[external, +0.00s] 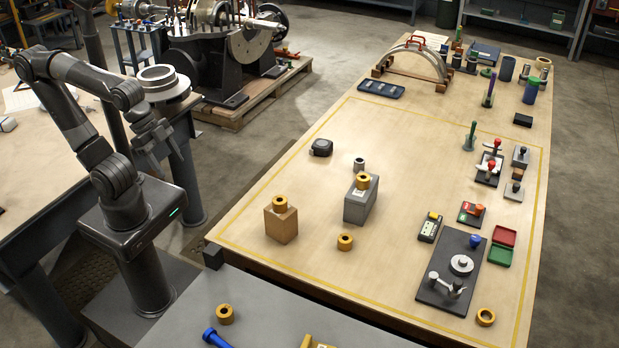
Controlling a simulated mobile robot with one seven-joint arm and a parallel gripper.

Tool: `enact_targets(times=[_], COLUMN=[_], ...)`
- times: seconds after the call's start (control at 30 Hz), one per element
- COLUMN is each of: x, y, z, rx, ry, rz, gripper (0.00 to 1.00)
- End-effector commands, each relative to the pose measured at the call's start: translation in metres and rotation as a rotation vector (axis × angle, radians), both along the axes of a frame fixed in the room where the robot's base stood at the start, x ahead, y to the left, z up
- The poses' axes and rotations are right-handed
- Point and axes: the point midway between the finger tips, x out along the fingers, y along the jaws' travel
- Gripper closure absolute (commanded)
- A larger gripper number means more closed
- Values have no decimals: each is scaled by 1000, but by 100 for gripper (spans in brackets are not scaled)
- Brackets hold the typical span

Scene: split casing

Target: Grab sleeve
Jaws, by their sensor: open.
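Several short brass-coloured sleeves are in view, and I cannot tell which one the task means. One sleeve (280,203) sits on top of a brown block (281,226). Another sleeve (363,181) sits on a grey block (360,205). A third sleeve (345,242) stands on the bare tabletop between and in front of them. Others are at the table's front right (486,317) and on the grey surface in front (225,314). My gripper (170,168) is open and empty, pointing down, well left of the wooden table and apart from every sleeve.
The wooden table (300,160) has a yellow border line. A small silver cylinder (359,164) stands behind the grey block, with a black tape measure (321,147) to its left. A dark plate with fittings (450,290) lies front right. The table's left middle is mostly clear.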

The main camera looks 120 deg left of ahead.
Motion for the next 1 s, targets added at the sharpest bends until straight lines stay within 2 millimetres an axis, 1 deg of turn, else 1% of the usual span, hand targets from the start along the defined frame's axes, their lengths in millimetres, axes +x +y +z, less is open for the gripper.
enact_targets(times=[0.1,0.27,0.3,0.37,0.4,0.47,0.5,0.57,0.7,0.77,0.8,0.87,0.9,0.97,1.0], x=[35,88,101,121,135,154,167,186,227,244,254,269,278,290,298], y=[15,43,51,65,74,89,101,118,163,184,199,222,238,262,278], z=[17,38,41,46,48,50,51,51,45,41,37,31,25,17,10], rx=[6,11,13,13,13,15,15,14,11,9,7,5,4,1,-1], ry=[12,25,28,32,36,40,43,48,57,60,63,67,70,73,76], rz=[37,89,101,119,132,150,162,181,224,243,256,274,287,306,319], gripper=[40,40,40,40,40,40,40,40,40,40,40,40,40,40,40])
